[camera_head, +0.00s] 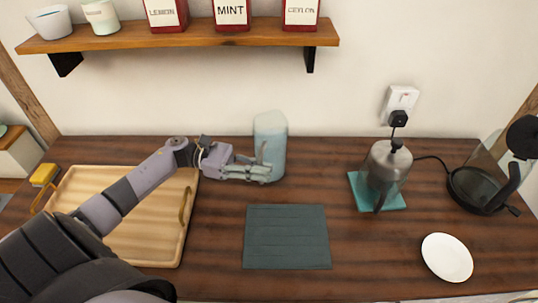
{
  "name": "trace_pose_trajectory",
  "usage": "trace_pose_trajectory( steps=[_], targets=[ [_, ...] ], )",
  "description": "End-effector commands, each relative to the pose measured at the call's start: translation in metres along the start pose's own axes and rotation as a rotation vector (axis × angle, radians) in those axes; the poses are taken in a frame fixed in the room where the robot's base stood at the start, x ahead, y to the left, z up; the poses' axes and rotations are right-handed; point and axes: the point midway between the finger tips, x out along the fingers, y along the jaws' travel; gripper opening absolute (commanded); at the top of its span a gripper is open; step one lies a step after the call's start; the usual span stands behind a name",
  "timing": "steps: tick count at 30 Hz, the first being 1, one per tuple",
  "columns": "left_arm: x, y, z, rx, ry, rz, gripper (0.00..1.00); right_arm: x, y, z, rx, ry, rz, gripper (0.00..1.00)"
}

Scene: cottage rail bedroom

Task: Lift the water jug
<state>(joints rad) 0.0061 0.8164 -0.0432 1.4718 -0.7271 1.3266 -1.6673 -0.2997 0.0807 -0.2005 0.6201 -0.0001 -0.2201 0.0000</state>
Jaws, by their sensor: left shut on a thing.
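The water jug seems to be the pale blue, see-through vessel (271,138) standing upright near the back of the wooden counter, left of centre. My left gripper (262,172) reaches it from the left at about its lower half. Its fingers are shut on the jug's left side, where a handle may be; the fingers hide that part. The jug looks upright, and I cannot tell whether its base touches the counter. My right gripper is not in view.
A wooden tray (150,257) lies under my left arm. A dark mat (287,237) is in front of the jug. To the right are a metal pot (388,163) on a teal mat, a black kettle base (476,190) and a white plate (447,257). A shelf (190,38) with tins hangs above.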

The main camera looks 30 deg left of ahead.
Motion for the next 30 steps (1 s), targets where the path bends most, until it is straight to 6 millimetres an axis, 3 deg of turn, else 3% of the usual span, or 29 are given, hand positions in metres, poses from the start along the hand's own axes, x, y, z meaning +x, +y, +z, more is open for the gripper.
trace_pose_trajectory(
  steps=[14,30],
  targets=[
    [-0.001,0.001,0.007,0.005,-0.003,0.002,0.00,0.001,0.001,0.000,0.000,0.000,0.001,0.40],
    [0.000,0.000,0.051,0.010,-0.004,-0.001,0.00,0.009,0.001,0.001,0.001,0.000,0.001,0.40]
  ],
)
